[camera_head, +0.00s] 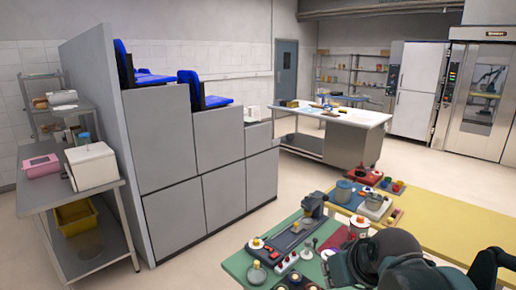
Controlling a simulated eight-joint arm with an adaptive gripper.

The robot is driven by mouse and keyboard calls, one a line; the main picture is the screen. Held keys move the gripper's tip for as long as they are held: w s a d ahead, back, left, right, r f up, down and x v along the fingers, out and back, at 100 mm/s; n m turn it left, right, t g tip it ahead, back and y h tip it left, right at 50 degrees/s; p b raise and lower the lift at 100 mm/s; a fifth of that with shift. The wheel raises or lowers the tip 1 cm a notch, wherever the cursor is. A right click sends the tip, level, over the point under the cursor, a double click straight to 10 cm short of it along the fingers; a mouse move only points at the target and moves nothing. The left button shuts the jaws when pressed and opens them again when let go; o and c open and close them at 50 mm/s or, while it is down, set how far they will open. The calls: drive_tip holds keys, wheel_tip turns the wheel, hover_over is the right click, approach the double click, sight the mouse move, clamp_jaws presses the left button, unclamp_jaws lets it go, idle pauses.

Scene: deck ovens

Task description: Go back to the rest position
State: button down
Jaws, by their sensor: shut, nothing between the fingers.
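Dark rounded links of my own arm (400,262) fill the lower right corner, in front of the green and yellow tables. The arm looks folded and close to the camera. I cannot make out any gripper fingers in this view; my gripper is hidden or outside the frame. Nothing in the picture marks the rest position.
A green table (240,262) with control panels, levers and buttons stands beside my arm. A yellow table (455,215) lies behind it. A grey stepped block (165,140) with blue seats stands left. Beyond are a white-topped worktable (345,118) and deck oven (482,100). Floor between is clear.

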drive_tip(key=s+d+m+h, duration=0.1)
drive_tip(key=s+d+m, duration=0.1)
drive_tip(key=s, duration=0.7)
drive_tip(key=shift+d+f, duration=0.35)
drive_tip(key=shift+f, duration=0.05)
drive_tip(key=shift+s, duration=0.1)
